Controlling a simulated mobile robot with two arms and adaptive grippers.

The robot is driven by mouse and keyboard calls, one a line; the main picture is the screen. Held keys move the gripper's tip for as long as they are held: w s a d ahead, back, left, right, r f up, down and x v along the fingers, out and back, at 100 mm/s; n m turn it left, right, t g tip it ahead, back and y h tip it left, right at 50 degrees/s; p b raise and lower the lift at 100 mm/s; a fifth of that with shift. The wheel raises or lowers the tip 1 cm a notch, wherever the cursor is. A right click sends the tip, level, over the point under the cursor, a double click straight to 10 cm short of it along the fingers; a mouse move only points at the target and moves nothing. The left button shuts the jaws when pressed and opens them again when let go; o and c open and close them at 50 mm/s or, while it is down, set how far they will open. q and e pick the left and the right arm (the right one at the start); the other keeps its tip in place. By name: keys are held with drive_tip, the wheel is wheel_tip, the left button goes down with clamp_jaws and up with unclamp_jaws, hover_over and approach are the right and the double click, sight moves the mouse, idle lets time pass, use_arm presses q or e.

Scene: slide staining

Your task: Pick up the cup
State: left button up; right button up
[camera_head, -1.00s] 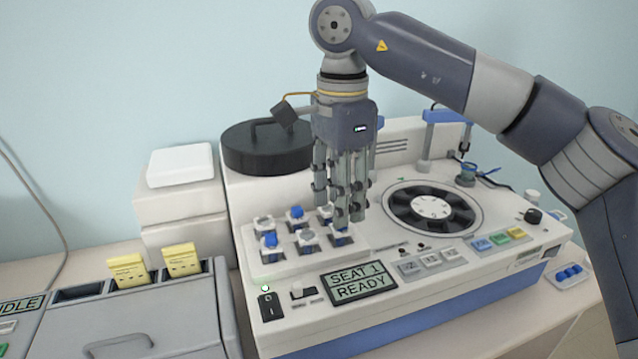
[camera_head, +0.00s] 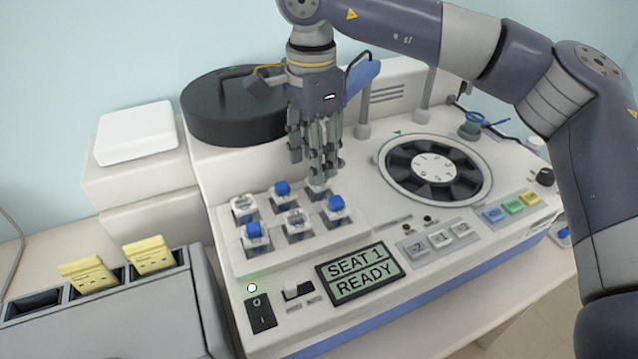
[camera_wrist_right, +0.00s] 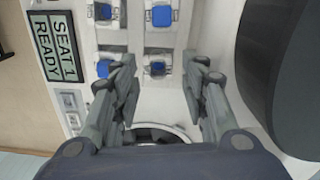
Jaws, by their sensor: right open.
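Several small cups with blue or pale tops sit in a two-row rack at the left of the white machine. In the head view a blue-topped cup (camera_head: 337,207) is at the front right, a pale cup (camera_head: 297,222) at the front middle and a blue-topped cup (camera_head: 282,193) in the back row. My right gripper (camera_head: 325,172) points down over the back right seat, whose cup (camera_head: 318,190) is partly hidden by the fingers. My left gripper is not in view.
The machine has a black round lid (camera_head: 225,115) behind the rack and a ring of slots (camera_head: 434,168) to the right. Its display (camera_head: 360,273) reads "SEAT 1 READY". A grey unit with yellow holders (camera_head: 88,273) stands at the left. A white box (camera_head: 137,130) is behind it.

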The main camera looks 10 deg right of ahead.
sight(315, 199)
drive_tip(key=f+p, duration=0.1)
drive_tip(key=f, duration=0.2)
drive_tip(key=shift+s+f+p, duration=0.2)
drive_tip(key=shift+p, duration=0.2)
drive_tip(key=shift+f, duration=0.35)
drive_tip(key=shift+d+f, duration=0.1)
drive_tip(key=shift+f, duration=0.1)
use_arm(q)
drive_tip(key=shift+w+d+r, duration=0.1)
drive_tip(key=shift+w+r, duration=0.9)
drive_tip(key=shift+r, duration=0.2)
use_arm(e)
drive_tip(key=shift+w, duration=0.1)
drive_tip(key=c, duration=0.6)
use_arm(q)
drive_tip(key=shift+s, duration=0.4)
use_arm(e)
drive_tip(key=shift+c, duration=0.2)
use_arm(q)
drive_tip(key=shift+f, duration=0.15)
